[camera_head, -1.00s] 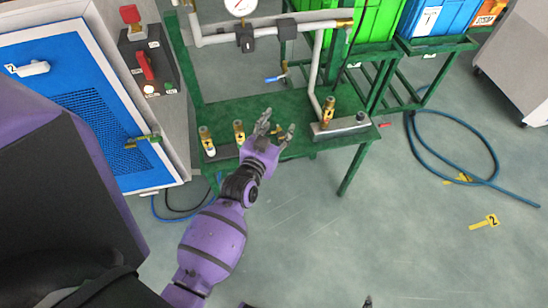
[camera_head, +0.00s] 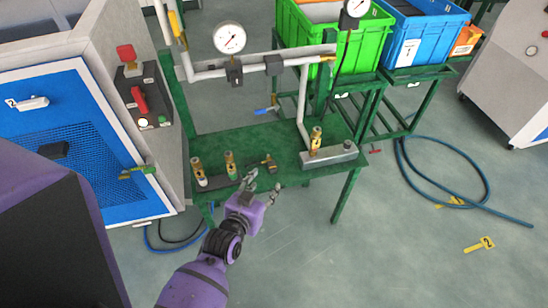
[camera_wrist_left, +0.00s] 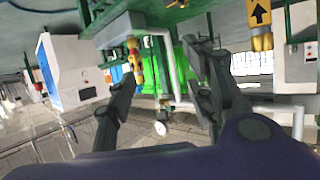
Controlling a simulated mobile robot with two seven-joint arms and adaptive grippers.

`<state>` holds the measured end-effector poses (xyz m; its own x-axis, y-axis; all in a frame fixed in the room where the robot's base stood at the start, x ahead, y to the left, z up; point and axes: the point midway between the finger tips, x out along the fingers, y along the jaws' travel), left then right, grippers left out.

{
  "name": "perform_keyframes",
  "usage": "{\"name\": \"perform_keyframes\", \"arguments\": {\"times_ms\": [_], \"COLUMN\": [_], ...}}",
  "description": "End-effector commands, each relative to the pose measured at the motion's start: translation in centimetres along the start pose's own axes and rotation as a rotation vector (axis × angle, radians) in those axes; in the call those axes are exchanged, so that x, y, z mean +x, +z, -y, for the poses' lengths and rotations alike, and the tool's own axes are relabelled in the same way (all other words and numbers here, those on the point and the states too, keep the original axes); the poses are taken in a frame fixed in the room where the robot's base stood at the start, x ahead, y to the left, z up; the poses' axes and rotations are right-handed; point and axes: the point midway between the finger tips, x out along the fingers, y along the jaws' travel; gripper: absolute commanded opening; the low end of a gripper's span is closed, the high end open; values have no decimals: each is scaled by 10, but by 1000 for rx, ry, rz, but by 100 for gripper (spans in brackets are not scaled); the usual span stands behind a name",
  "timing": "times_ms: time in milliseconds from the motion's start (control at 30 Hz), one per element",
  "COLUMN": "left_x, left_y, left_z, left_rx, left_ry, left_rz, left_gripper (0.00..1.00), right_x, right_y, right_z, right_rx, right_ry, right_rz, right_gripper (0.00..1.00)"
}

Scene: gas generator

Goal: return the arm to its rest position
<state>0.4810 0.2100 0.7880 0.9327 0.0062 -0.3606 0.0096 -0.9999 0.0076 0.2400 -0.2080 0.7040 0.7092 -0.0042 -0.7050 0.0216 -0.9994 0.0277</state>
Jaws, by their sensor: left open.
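My left gripper (camera_head: 262,188) is purple and grey and reaches in from the bottom left of the head view. It is open and empty, just in front of the front edge of the green bench (camera_head: 262,140). In the left wrist view its two dark fingers (camera_wrist_left: 165,100) stand wide apart with nothing between them. My right gripper does not show in the head view.
Brass fittings (camera_head: 230,165) stand on the bench's left side, and another (camera_head: 316,138) stands on a grey block (camera_head: 328,155) at right. A blue cabinet door (camera_head: 75,140) is at left. A blue hose (camera_head: 450,185) lies on the floor.

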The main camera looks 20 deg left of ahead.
Motion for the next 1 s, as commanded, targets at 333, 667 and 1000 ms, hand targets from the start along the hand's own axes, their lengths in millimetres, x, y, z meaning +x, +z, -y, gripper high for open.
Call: {"name": "perform_keyframes", "arguments": {"times_ms": [333,667,1000], "left_x": [-17,-157,-210], "left_y": [16,131,169], "left_z": [-10,-15,-11], "left_rx": [-17,25,31], "left_ry": [19,37,32], "left_rz": [63,361,455], "left_gripper": [48,48,48], "right_x": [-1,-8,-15], "right_y": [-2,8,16], "right_z": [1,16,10], "right_rx": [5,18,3], "right_ry": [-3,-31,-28], "right_rz": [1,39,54], "right_gripper": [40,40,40]}}
